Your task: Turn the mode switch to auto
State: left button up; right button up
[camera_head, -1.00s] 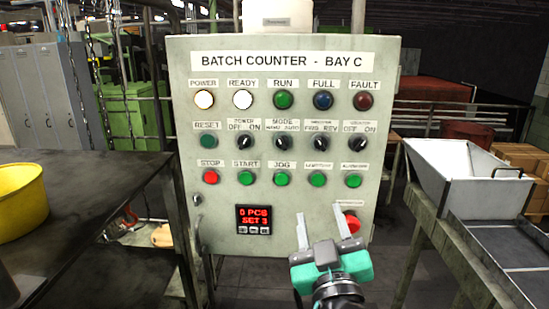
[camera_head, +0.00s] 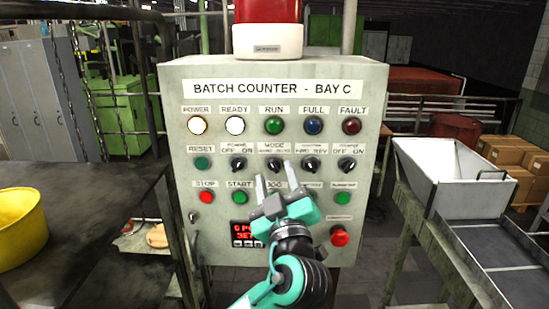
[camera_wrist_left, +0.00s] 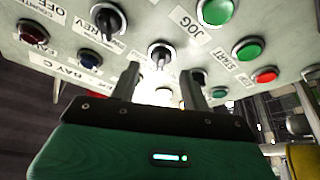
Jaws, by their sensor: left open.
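The mode switch (camera_head: 274,163) is a dark knob under the MODE label in the switch row of the grey BATCH COUNTER panel (camera_head: 362,90). It also shows in the left wrist view (camera_wrist_left: 160,55), turned over, just beyond and between my fingertips. I cannot tell which label its pointer faces. My left gripper (camera_head: 274,176) is open and empty in front of the panel, just below the switch in the head view. The gripper also shows in the left wrist view (camera_wrist_left: 160,74), its fingers apart. It hides the JOG button in the head view. My right gripper is not in view.
Neighbouring knobs are the power switch (camera_head: 238,163) and the one right of mode (camera_head: 310,165). A red button (camera_head: 339,236) sticks out at lower right. A dark table (camera_head: 95,210) with a yellow bucket (camera_head: 20,228) is left; a white hopper (camera_head: 445,185) is right.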

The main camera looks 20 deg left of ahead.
aim_at(274, 165)
pick_arm(q)
jog(key=shift+p+x, duration=0.45)
jog(key=shift+x, duration=0.75)
jog(key=shift+f, duration=0.1)
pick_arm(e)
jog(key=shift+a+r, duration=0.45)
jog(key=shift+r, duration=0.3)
pick_arm(q)
jog(key=shift+c, duration=0.4)
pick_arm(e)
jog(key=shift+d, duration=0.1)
